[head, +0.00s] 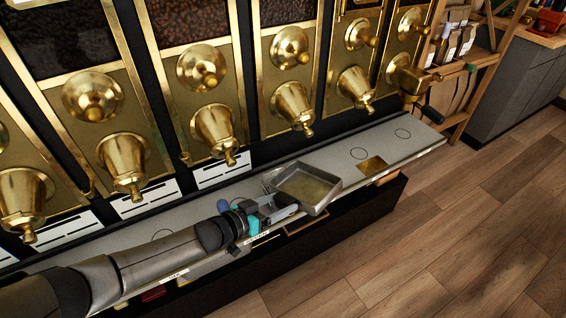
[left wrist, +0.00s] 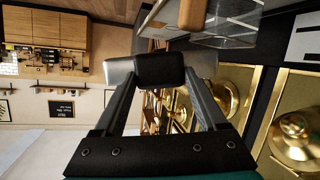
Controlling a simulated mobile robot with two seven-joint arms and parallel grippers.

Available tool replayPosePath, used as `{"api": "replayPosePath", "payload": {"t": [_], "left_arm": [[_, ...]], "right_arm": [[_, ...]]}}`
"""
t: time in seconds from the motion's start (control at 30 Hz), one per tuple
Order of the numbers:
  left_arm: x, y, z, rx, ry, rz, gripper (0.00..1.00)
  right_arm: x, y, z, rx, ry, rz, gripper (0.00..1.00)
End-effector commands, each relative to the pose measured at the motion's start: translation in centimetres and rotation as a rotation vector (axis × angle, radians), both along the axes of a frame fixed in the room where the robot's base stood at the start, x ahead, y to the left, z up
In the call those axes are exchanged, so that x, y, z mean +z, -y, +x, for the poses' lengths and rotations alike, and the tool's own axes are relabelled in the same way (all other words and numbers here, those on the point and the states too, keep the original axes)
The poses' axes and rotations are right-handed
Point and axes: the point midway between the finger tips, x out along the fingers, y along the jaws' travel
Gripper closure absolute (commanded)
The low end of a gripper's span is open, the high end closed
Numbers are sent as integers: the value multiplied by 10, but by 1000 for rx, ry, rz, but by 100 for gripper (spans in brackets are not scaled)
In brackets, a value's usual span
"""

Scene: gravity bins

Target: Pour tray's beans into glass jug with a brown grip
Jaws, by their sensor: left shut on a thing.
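A grey metal tray (head: 308,188) with raised walls is over the pale shelf, near its front edge. Its floor looks dull golden brown; I cannot make out separate beans in it. My left gripper (head: 284,207) reaches in from the left and is shut on the tray's near left end. In the left wrist view the gripper's dark fingers (left wrist: 175,70) are close up, with part of the grey tray (left wrist: 120,72) behind them. My right gripper is not in view.
Brass dispensers with spouts (head: 215,128) line the wall behind the shelf (head: 345,160). A wooden rack (head: 470,60) with bags stands beyond. Wooden floor (head: 470,240) is clear at right.

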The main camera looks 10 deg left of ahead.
Motion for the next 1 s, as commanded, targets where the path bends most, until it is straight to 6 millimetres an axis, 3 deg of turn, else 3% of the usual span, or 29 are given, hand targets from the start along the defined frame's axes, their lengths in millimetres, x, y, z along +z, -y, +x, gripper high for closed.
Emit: {"api": "replayPosePath", "payload": {"t": [0.37, 0.67, 1.0], "left_arm": [[-3, 1, 0, 0, 34, 45, 100], [-16, 2, 0, 1, 119, 172, 100], [-16, 1, 0, 1, 122, 176, 100]], "right_arm": [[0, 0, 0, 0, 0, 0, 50], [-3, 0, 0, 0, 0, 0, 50], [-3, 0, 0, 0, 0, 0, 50]]}}
